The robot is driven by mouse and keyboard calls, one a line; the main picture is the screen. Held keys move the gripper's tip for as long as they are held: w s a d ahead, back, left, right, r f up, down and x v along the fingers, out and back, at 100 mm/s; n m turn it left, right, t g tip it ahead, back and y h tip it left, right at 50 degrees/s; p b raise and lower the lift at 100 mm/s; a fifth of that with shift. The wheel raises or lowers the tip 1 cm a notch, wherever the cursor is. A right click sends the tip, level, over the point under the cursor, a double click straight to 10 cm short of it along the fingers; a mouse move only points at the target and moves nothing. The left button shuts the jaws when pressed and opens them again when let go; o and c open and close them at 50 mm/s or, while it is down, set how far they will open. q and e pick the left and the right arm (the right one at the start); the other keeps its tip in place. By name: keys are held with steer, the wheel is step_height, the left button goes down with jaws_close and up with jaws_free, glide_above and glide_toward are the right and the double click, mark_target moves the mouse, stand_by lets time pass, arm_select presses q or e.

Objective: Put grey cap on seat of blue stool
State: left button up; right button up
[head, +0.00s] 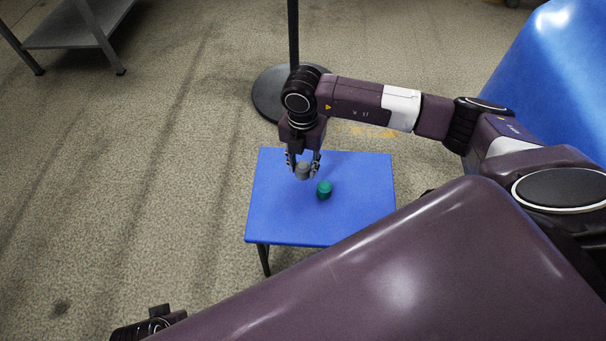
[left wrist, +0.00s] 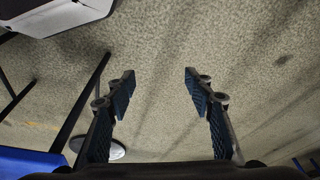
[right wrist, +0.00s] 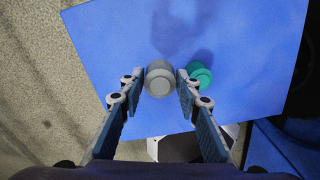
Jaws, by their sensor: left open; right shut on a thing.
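The grey cap (head: 303,171) is a small round cap held between the fingers of my right gripper (head: 303,166), over the blue stool. In the right wrist view the grey cap (right wrist: 159,80) sits between the fingertips of the right gripper (right wrist: 158,92). The blue stool (head: 275,222) has a flat square seat, which also fills much of the right wrist view (right wrist: 250,45). A shadow lies on the seat beyond the cap; I cannot tell whether the cap touches the seat. My left gripper (left wrist: 158,85) is open and empty above the floor.
A green cap (head: 324,189) stands on the stool seat just beside the grey cap; it also shows in the right wrist view (right wrist: 199,74). A black pole on a round base (head: 268,92) stands behind the stool. A grey shelf (head: 75,28) is at the upper left, a large blue object (head: 545,75) at the right.

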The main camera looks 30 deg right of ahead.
mark_target(303, 165)
step_height(303, 165, down, 5)
steer(key=shift+r+b, duration=0.2)
steer(key=shift+b, duration=0.2)
arm_select(q)
step_height(303, 165, up, 3)
steer(key=shift+r, duration=0.15)
steer(key=shift+r, duration=0.2)
arm_select(e)
steer(key=shift+f, duration=0.1)
steer(key=o, duration=0.4)
arm_select(q)
steer(key=shift+s, duration=0.1)
arm_select(e)
steer(key=shift+o, duration=0.3)
step_height(303, 165, up, 12)
steer(key=shift+r+p, duration=0.15)
steer(key=shift+p, duration=0.95)
arm_select(q)
step_height(303, 165, down, 8)
steer(key=shift+s, duration=0.25)
